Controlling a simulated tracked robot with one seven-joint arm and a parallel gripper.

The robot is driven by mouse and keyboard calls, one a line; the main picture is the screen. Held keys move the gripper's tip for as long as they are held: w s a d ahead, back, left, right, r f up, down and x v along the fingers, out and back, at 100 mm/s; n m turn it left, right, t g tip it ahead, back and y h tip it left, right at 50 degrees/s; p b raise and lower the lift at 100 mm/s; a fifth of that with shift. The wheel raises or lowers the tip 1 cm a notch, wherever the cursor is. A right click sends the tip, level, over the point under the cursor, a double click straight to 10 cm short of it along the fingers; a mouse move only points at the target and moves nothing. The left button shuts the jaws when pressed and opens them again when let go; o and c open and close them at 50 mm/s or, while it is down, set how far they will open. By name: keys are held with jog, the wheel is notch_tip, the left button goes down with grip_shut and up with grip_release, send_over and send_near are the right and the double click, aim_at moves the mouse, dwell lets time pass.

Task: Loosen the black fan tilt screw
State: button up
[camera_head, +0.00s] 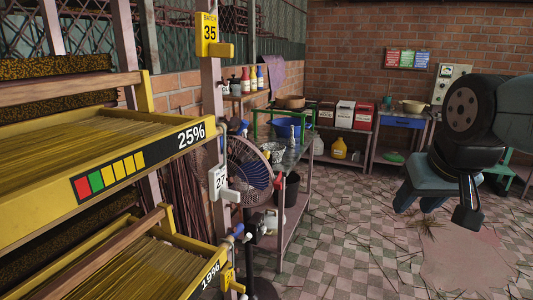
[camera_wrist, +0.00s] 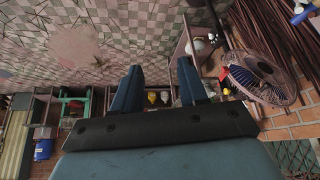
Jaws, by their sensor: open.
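The standing fan (camera_head: 250,165) has a round wire guard and is at mid-left in the head view, partly behind a white tag marked 27. It also shows upside down at the right of the wrist view (camera_wrist: 262,80). Small dark parts sit beside its guard, but I cannot tell which is the black tilt screw. My gripper (camera_head: 418,204) is at the right of the head view, well apart from the fan. In the wrist view its two blue fingers (camera_wrist: 158,88) are spread with nothing between them.
Yellow incense racks (camera_head: 150,145) fill the left foreground. A metal workbench (camera_head: 297,155) with a blue basin (camera_head: 286,128) stands behind the fan, and a black bucket (camera_head: 291,188) is by it. The checkered floor (camera_head: 340,240) between fan and gripper is open, strewn with sticks.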

jog(key=shift+w+a, duration=0.2)
jog(key=shift+w, duration=0.1)
jog(key=o, duration=0.3)
jog(key=shift+w+a, duration=0.15)
jog(key=shift+w, duration=0.1)
jog(key=shift+o, duration=0.5)
jog(key=w+a+f+m+g+y, duration=0.1)
jog(key=w+a+m+g+y, duration=0.2)
jog(key=w+a, duration=0.6)
jog(key=w, duration=0.5)
jog(key=shift+f, duration=0.3)
jog(key=w+a+f+m+g+y, duration=0.1)
jog(key=w+a+f+m+y, duration=0.2)
jog(key=w, duration=0.6)
jog(key=w+a+f+m+g+y, duration=0.1)
jog(key=w+a+f+y, duration=0.3)
jog(key=w, duration=0.4)
jog(key=w+d+f+m+t+y, duration=0.1)
jog(key=w+f+m+t+y, duration=0.4)
jog(key=w, duration=0.6)
jog(key=w+f+m+y, duration=0.2)
jog(key=w+f+m, duration=0.3)
jog(key=w, duration=0.6)
jog(key=w+a+r+m, duration=0.1)
jog(key=w+a, duration=0.4)
jog(key=a, duration=0.7)
jog(key=shift+a, duration=0.25)
